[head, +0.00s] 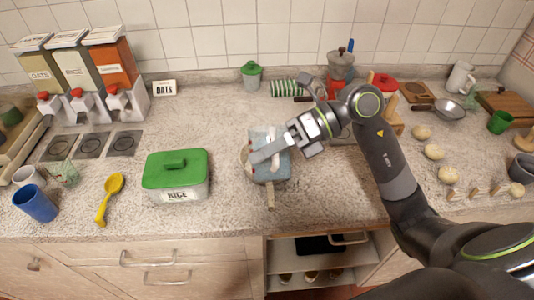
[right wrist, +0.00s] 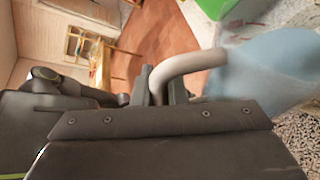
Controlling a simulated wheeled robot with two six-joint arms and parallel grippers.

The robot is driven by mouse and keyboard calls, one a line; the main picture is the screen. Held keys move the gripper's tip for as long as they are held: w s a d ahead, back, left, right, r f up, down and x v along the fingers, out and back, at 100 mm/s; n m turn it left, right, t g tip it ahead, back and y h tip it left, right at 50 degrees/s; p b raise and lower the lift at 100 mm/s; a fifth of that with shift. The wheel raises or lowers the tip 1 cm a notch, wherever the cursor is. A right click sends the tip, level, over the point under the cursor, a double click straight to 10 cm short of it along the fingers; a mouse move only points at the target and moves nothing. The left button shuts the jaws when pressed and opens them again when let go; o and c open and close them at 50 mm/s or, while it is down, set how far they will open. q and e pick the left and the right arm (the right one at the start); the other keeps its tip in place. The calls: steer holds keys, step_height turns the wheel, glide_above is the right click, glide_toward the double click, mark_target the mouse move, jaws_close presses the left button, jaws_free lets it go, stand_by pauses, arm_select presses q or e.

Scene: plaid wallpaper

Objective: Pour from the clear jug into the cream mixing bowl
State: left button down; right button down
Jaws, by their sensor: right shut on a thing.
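The clear jug (head: 258,135), bluish and see-through, is in the middle of the counter in the head view. In the right wrist view the jug (right wrist: 275,65) is at the right, with its pale curved handle (right wrist: 190,62) at the jaws. My right gripper (head: 268,151) is shut on the jug and partly covers it in the head view. A pale rim, seemingly of the cream mixing bowl (head: 244,157), shows at the jug's left and below it; most of it is hidden. I cannot tell the jug's exact tilt or whether anything flows. My left gripper is not in view.
A green-lidded rice container (head: 176,191) stands left of the jug. A yellow spoon (head: 108,200) and blue cup (head: 35,204) are farther left. A pale handle (head: 270,194) points to the front edge. Onions or potatoes (head: 434,151) lie at right. Counter behind the rice container is clear.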

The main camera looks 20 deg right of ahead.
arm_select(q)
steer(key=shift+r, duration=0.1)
arm_select(e)
steer(key=shift+s+a+r, duration=0.1)
steer(key=shift+s, duration=0.05)
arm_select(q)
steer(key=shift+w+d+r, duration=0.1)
arm_select(e)
steer(key=shift+w, duration=0.2)
steer(key=shift+s, duration=0.15)
arm_select(q)
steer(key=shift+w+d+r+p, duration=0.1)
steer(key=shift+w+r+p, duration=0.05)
steer(key=shift+p, duration=0.15)
arm_select(e)
steer(key=shift+w, duration=0.2)
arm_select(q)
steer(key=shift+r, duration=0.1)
arm_select(e)
steer(key=shift+s+r, duration=0.1)
steer(key=shift+s, duration=0.05)
arm_select(q)
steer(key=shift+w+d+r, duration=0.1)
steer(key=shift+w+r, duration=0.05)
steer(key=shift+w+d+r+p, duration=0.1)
steer(key=shift+p, duration=0.2)
arm_select(e)
steer(key=shift+w+m, duration=0.3)
steer(key=shift+s, duration=0.15)
